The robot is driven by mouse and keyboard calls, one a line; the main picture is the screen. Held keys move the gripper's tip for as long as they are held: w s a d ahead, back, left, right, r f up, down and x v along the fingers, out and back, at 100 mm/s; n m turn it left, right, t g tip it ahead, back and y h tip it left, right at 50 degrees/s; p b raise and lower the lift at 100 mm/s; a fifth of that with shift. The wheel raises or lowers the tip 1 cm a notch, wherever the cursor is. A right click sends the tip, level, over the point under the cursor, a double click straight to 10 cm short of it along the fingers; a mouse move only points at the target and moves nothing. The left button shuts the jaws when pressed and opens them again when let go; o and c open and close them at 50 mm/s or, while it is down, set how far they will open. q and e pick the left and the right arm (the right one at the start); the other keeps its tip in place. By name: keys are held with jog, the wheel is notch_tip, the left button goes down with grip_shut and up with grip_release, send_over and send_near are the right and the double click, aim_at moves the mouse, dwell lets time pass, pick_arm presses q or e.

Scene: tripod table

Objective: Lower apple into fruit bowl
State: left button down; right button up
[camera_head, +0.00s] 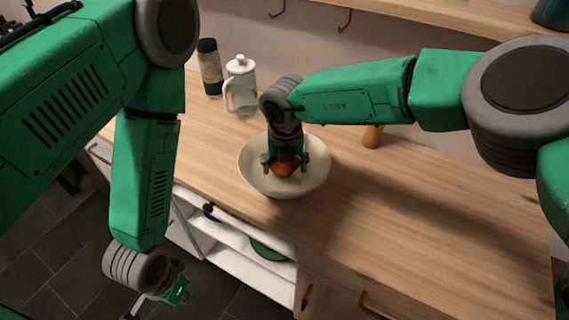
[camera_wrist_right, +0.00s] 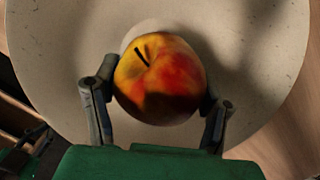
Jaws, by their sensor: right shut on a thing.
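A red and yellow apple (camera_wrist_right: 160,78) with a dark stem is between the two fingers of my right gripper (camera_wrist_right: 157,100), which is shut on it. In the head view the apple (camera_head: 285,169) shows below my right gripper (camera_head: 286,165), inside the outline of the cream fruit bowl (camera_head: 313,178). The bowl (camera_wrist_right: 60,60) fills most of the right wrist view behind the apple. I cannot tell whether the apple touches the bowl's bottom. My left gripper (camera_head: 160,305) hangs low at the bottom left, away from the bowl; its fingers are partly cut off by the frame edge.
A wooden object (camera_head: 372,136) stands partly behind my right arm. The wooden counter (camera_head: 430,215) is clear at the right.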

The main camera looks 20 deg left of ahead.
dwell(0.4)
jog(key=o, duration=1.3)
jog(key=shift+o, duration=0.2)
jog(key=shift+r, duration=0.1)
